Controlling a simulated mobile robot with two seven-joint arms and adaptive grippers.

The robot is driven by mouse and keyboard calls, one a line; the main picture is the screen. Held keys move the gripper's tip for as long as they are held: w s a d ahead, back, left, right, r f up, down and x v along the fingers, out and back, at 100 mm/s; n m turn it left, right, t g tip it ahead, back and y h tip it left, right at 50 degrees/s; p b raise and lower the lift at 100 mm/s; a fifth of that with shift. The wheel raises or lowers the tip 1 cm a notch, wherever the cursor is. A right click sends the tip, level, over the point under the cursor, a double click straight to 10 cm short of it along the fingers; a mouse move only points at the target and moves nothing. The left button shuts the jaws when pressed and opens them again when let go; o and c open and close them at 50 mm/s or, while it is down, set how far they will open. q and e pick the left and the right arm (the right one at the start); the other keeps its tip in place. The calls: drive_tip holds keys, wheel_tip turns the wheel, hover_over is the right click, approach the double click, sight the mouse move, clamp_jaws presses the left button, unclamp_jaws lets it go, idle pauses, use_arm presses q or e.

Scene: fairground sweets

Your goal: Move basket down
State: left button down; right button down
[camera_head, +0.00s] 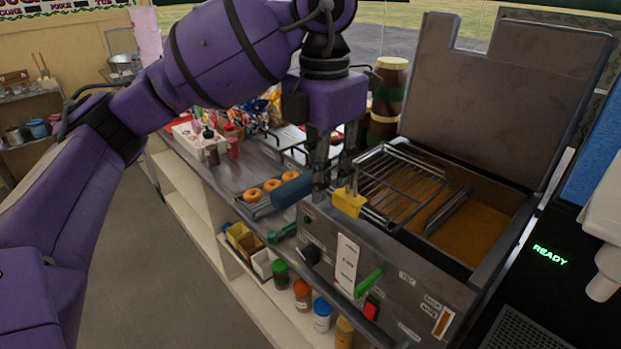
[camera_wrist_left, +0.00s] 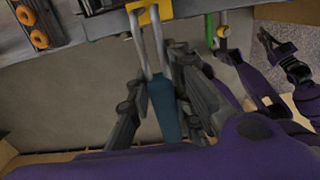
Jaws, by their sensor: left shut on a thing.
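The wire fry basket (camera_head: 408,172) hangs over the left part of the fryer (camera_head: 500,198), above its brown oil. Its yellow bracket (camera_head: 349,203) is at the fryer's front edge, and its blue handle (camera_head: 291,191) sticks out over the front. My left gripper (camera_head: 333,178) is shut on the basket's handle, close to the bracket. In the left wrist view the blue handle (camera_wrist_left: 164,108) runs between the fingers (camera_wrist_left: 160,95), below the yellow bracket (camera_wrist_left: 143,13). Dark jaw parts of my right arm (camera_wrist_left: 268,42) seem to show at the upper right; their opening is unclear.
A tray of doughnuts (camera_head: 257,209) lies left of the fryer. The fryer's raised lid (camera_head: 490,85) stands behind it. A green lever (camera_head: 368,283) and red switch (camera_head: 371,308) are on its front. Several jars (camera_head: 303,293) stand on the low shelf.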

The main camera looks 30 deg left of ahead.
use_arm(q)
drive_tip(key=w+d, duration=0.1)
drive_tip(key=w, duration=0.1)
drive_tip(key=w+d, duration=0.1)
drive_tip(key=w, duration=0.2)
drive_tip(key=w+d, duration=0.1)
drive_tip(key=w, duration=0.1)
drive_tip(key=shift+w+f, duration=0.4)
drive_tip(key=shift+w+d+r, duration=0.1)
drive_tip(key=shift+r, duration=0.25)
